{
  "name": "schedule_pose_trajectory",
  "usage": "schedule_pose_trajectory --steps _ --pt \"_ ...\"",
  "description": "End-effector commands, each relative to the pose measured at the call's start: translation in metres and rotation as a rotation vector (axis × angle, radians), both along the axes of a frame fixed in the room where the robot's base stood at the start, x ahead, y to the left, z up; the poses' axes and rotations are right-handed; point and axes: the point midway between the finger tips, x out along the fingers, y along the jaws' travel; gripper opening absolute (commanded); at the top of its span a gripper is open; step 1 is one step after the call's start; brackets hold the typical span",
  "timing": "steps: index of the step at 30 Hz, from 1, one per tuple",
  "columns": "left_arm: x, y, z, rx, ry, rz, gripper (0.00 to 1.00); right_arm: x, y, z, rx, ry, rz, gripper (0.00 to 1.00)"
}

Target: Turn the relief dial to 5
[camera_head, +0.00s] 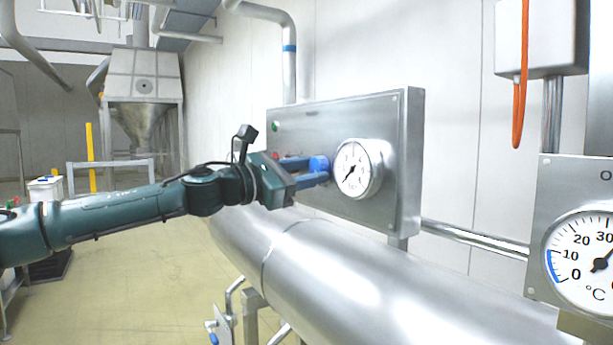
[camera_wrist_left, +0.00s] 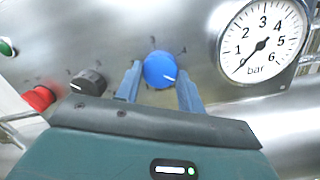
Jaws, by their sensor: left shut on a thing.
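The relief dial (camera_head: 319,163) is a blue round knob on the grey metal panel (camera_head: 330,112), left of a pressure gauge (camera_head: 358,168). In the left wrist view the blue dial (camera_wrist_left: 159,67) has a white mark pointing to the lower right, with dark marks on the panel around it. My left gripper (camera_head: 316,172) has its blue fingers on either side of the dial and is shut on it. The gauge in the left wrist view (camera_wrist_left: 263,43) is marked in bar; its needle points lower left, near 0. My right gripper is not in view.
In the left wrist view, a black knob (camera_wrist_left: 88,82), a red button (camera_wrist_left: 39,97) and a green button (camera_wrist_left: 7,47) lie left of the dial. A large steel pipe (camera_head: 340,275) runs below the panel. A °C gauge (camera_head: 585,262) and an orange cable (camera_head: 521,80) are at right.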

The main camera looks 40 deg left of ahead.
Motion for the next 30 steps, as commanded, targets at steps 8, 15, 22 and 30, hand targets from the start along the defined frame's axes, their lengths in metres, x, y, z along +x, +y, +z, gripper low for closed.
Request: schedule_pose_trajectory --steps 8,15,22,30 --pt "-0.0001 0.0002 0.0002 0.097 -0.029 0.0 0.16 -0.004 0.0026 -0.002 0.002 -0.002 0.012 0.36" --pt "0.0 0.0004 0.0011 0.121 -0.037 0.001 0.16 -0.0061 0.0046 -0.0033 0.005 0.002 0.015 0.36" --pt "0.0 0.0004 0.0013 0.123 -0.038 0.001 0.16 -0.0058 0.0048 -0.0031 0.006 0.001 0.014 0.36" --pt "-0.0001 0.0006 0.0012 0.122 -0.037 0.001 0.54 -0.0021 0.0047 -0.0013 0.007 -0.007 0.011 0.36"
